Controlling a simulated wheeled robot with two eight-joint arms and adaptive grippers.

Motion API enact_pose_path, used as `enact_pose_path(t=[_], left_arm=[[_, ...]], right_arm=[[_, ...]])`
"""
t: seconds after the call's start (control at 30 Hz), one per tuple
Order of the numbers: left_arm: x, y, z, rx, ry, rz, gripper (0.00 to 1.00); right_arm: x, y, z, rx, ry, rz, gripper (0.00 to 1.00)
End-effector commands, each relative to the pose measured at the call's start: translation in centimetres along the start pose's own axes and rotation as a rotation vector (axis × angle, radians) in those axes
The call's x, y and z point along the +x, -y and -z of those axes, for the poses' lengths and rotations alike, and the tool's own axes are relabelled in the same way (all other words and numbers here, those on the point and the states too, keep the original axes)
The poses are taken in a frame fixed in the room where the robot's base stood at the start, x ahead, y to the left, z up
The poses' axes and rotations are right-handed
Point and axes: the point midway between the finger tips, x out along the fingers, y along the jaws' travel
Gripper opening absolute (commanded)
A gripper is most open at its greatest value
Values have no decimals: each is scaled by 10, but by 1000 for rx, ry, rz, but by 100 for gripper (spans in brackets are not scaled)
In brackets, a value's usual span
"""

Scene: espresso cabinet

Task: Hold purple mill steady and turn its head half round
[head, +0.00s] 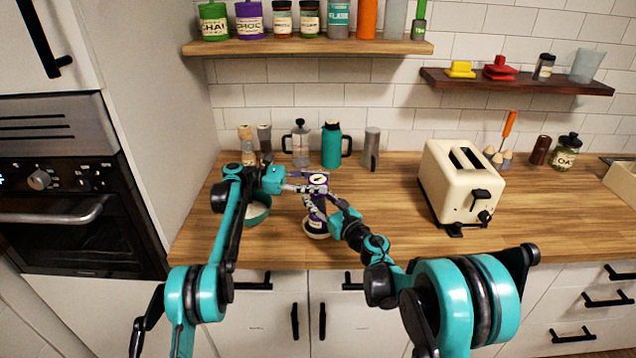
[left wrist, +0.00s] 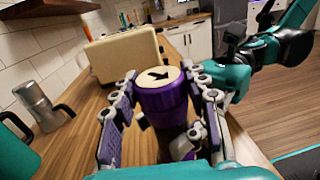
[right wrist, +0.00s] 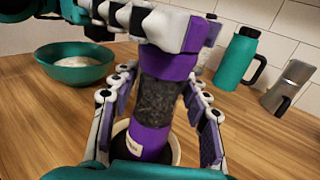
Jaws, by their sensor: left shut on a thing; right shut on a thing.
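The purple mill (head: 318,211) stands upright on a round, pale-rimmed base (right wrist: 175,152) near the counter's front. In the right wrist view its body (right wrist: 160,95) has a dark, see-through middle and a purple lower part. Its head (left wrist: 163,100) is purple with a cream top bearing a black arrow. My left gripper (head: 297,188) is shut on the head, a finger on each side. My right gripper (head: 327,213) is shut on the body below it; its fingers (right wrist: 160,105) show on both sides. The left fingers hide part of the head in the right wrist view.
A teal bowl (right wrist: 75,67) with pale contents stands left of the mill. A cream toaster (head: 462,185) is to the right. Behind stand a French press (head: 300,145), a teal jug (head: 332,147) and a metal pot (head: 371,149). The counter between mill and toaster is clear.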

Motion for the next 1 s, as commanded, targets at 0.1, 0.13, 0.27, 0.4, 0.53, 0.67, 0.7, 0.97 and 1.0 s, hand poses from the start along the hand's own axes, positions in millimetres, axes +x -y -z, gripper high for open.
enact_pose_path(t=[0.1, 0.13, 0.27, 0.4, 0.53, 0.67, 0.7, 0.97, 1.0], left_arm=[[0, -1, 0, 0, 0, -3, 16], [0, -1, 0, 0, 0, -3, 47], [0, 0, 0, 0, 0, -2, 67], [0, 0, 0, 0, 0, -2, 67], [-1, 0, 0, 0, 0, -2, 67], [-15, -1, 0, 0, 0, -5, 67], [-22, -1, 1, 0, 0, -5, 67], [-64, -1, 1, 0, 0, -4, 67], [-67, -1, 0, 0, 0, -4, 67]], right_arm=[[0, -2, 0, -1, 0, -4, 0], [0, -2, 0, -1, 0, -4, 0], [0, -2, 0, -1, 0, -3, 0], [0, -1, 0, 0, 0, -2, 0], [0, -1, 0, 0, 0, -1, 0], [0, 0, 0, 0, 0, -1, 0], [0, 0, 0, 0, 0, -1, 0], [0, 0, 0, 0, 0, 0, 0], [0, 0, 0, 0, 0, 0, 0]])
